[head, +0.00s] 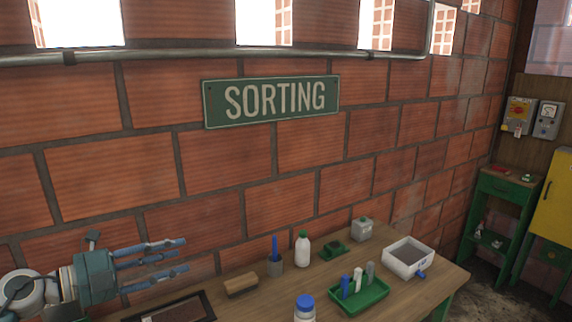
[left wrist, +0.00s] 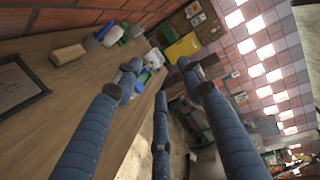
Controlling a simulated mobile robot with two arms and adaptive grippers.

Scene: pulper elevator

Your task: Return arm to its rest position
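My left gripper (head: 176,256) is at the lower left of the head view, in front of the brick wall and above the left part of the workbench. Its blue-grey fingers point to the right, spread apart, with nothing between them. In the left wrist view the gripper (left wrist: 158,76) also shows open and empty, its fingers reaching out past the bench edge in the picture. My left arm's wrist shows at the left edge of the head view; the rest of that arm is out of frame. My right gripper and arm are in neither view.
The wooden workbench (head: 240,308) bears a framed tray (head: 180,310), a wooden block (head: 241,284), bottles, a green tray (head: 372,300) and a white bin (head: 408,270). The brick wall (head: 230,210) with a SORTING sign (head: 272,100) stands close behind. Floor shows at right.

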